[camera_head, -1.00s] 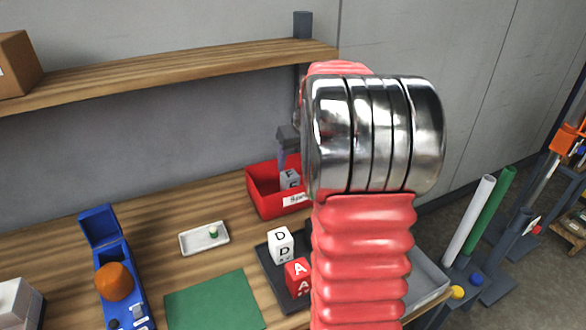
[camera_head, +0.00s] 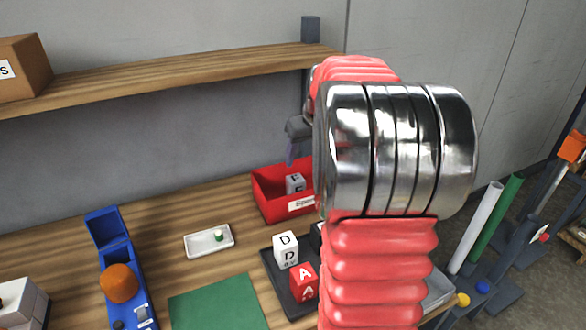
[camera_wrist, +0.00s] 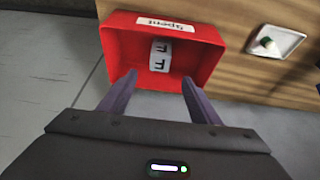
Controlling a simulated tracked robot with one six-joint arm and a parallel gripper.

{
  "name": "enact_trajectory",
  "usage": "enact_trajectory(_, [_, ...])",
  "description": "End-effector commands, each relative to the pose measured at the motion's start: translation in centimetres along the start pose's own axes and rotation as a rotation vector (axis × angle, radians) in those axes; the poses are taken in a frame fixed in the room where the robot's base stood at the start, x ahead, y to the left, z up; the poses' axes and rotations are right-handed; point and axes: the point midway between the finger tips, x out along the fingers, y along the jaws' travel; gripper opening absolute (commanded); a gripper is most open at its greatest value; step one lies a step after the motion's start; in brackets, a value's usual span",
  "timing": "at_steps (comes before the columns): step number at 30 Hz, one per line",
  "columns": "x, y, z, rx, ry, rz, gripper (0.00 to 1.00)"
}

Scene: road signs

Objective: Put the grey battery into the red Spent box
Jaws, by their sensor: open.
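The grey battery (camera_head: 294,184), a light grey block marked F, lies inside the red Spent box (camera_head: 268,204). In the wrist view the battery (camera_wrist: 160,55) rests against the box's labelled wall, and the red box (camera_wrist: 200,58) fills the upper middle. My gripper (camera_wrist: 160,78) is open and empty, its two dark fingers spread apart over the box opening. In the head view my gripper (camera_head: 291,160) is above the box, clear of the battery, and partly hidden by my arm.
A dark tray (camera_head: 268,254) holds a white D block (camera_head: 286,250) and a red A block (camera_head: 304,281). A small white dish (camera_head: 196,247), a green mat (camera_head: 215,305) and a blue case (camera_head: 101,222) lie to the left. A wooden shelf (camera_head: 150,82) runs behind.

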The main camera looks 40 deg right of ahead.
Motion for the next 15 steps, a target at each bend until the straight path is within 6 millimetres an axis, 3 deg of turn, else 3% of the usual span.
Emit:
enact_trajectory(5, [-0.2, -0.4, 0.1, -0.003, 0.001, -0.001, 0.57])
enact_trajectory(8, [-0.8, -1.8, 0.3, -0.012, 0.003, -0.003, 0.57])
enact_trajectory(15, [-3.8, -8.7, 2.5, -0.056, 0.014, -0.017, 0.57])
